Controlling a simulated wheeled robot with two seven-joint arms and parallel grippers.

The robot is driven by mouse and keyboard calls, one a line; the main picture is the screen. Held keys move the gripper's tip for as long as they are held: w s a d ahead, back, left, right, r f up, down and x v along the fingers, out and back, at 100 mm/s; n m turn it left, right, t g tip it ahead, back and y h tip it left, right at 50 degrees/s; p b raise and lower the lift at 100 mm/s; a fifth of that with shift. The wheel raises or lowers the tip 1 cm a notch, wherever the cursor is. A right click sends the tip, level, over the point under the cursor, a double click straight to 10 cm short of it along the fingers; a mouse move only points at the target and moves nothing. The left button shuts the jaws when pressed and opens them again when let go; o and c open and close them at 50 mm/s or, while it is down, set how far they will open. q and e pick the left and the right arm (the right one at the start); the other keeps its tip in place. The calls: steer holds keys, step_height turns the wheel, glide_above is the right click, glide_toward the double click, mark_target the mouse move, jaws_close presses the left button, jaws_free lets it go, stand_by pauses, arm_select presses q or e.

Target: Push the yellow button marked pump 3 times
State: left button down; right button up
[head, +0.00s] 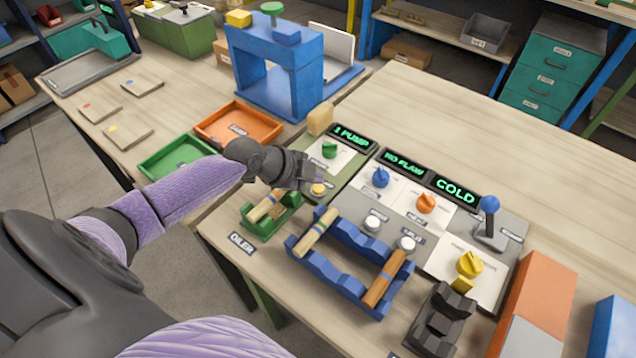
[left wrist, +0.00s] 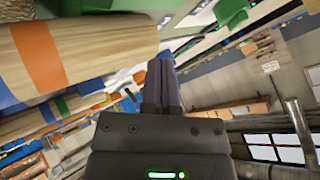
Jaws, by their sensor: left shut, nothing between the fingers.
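The yellow button (head: 318,189) sits on the green panel at the left end of the control row, in the head view. A lit display (head: 351,137) above it reads "1 PUMP". My left gripper (head: 316,178) is shut and empty, with its fingertips just above or beside the button; I cannot tell whether they touch it. In the left wrist view the closed fingers (left wrist: 161,88) show at the middle, and the button cannot be made out. My right gripper is not in view.
A green knob (head: 329,150) stands behind the button. A green cradle (head: 270,215) with a wooden piece and a blue rack (head: 340,275) with turned pieces lie in front. Other displays read "NO FLAW" and "COLD" (head: 456,190). The table's back right is clear.

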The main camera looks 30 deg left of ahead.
mark_target(314, 187)
arm_select(q)
step_height(314, 187, up, 5)
steer(key=p, duration=0.4)
steer(key=shift+r, duration=0.1)
stand_by(0.4)
stand_by(2.1)
steer(key=shift+w+b, duration=0.1)
steer(key=shift+b, duration=0.2)
step_height(314, 187, up, 4)
steer(key=b, duration=0.5)
steer(key=shift+f+b, duration=0.2)
steer(key=shift+b, duration=0.15)
